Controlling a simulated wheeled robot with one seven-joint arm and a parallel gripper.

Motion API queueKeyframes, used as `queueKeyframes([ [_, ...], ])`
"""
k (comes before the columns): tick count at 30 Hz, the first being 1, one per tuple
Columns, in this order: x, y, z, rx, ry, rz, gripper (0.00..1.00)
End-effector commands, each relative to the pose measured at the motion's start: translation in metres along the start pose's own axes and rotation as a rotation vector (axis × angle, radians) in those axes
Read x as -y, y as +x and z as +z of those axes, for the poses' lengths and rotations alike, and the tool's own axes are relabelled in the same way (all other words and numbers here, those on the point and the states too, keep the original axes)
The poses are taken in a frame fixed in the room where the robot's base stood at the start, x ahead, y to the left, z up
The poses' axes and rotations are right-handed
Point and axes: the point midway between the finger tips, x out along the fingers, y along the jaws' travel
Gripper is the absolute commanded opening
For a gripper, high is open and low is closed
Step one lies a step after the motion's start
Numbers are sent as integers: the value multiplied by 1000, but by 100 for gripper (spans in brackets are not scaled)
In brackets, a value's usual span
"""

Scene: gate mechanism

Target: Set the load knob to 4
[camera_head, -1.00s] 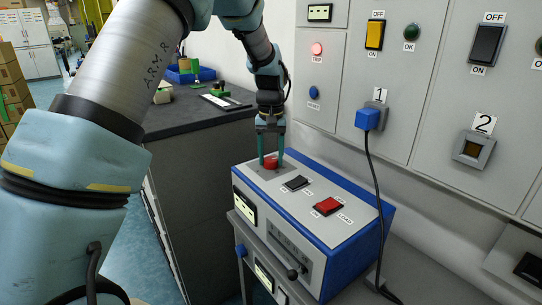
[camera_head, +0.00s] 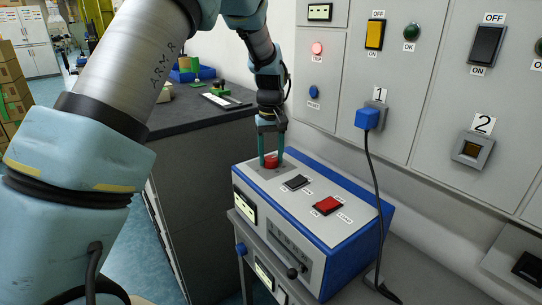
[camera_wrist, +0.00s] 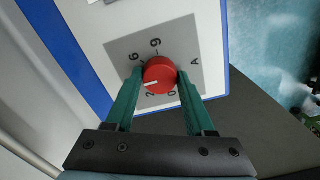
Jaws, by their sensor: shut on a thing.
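The load knob (camera_head: 271,162) is a red round knob on the top left of the grey and blue device (camera_head: 325,238). In the wrist view the red knob (camera_wrist: 160,72) sits on a grey square scale plate (camera_wrist: 124,47). Its white pointer mark points left and slightly down, between the visible 6 and 2, towards the left finger. That finger hides the scale at this spot. The labels 0 and A show on the lower and right sides. My gripper (camera_head: 271,160) points down from above, and its two green fingers are shut on the knob, one on each side.
The device top also holds a black switch (camera_head: 296,183) and a red switch (camera_head: 327,206). A grey wall panel (camera_head: 425,100) with switches stands behind, with a black cable (camera_head: 379,210) hanging from a blue plug (camera_head: 368,118). A dark counter (camera_head: 190,118) lies to the left.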

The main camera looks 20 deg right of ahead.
Motion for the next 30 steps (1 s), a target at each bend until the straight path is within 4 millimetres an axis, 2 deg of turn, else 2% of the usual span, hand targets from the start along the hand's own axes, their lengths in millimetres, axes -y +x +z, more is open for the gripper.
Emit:
queueKeyframes([
  [2, 0, 0, 0, 1, 0, -1, 0],
  [3, 0, 0, 0, 1, 1, -1, 56],
  [10, 0, 0, 0, 1, 1, 0, 82],
  [20, 0, -3, 0, 0, 1, 1, 84],
  [23, -1, -13, -1, -3, 1, 2, 84],
  [30, -1, -59, -1, -5, 1, 3, 84],
])
